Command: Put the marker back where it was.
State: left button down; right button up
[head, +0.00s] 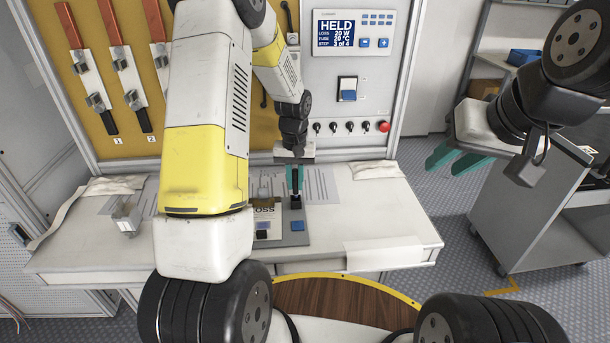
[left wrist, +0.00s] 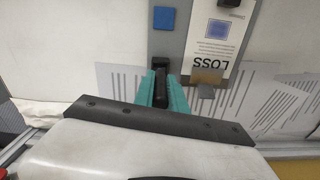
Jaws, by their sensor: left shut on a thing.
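A dark, narrow piece that I take to be the marker (left wrist: 162,88) is between the teal fingers of my left gripper (head: 295,180). In the head view the dark piece (head: 296,198) stands roughly upright over the grey board (head: 296,240) on the bench. I cannot tell if its lower end touches the board. The board carries a blue square (head: 297,226) and a white card marked LOSS (head: 264,214), with a black piece (head: 262,235) near the card's lower edge. My right gripper (head: 456,157) is empty, its fingers apart, away to the right of the bench.
The panel display (head: 345,33) reads HELD, step 3 of 4. Printed sheets (head: 322,186) lie by the board. A small metal-and-clear part (head: 126,215) sits at the bench's left. A grey cart (head: 530,200) stands right.

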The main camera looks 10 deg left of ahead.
aim_at(296, 193)
pick_arm(q)
jog(key=shift+f, duration=1.75)
jog(key=shift+f, duration=0.1)
jog(key=c, duration=1.4)
grip_release()
jog(key=shift+o, duration=0.2)
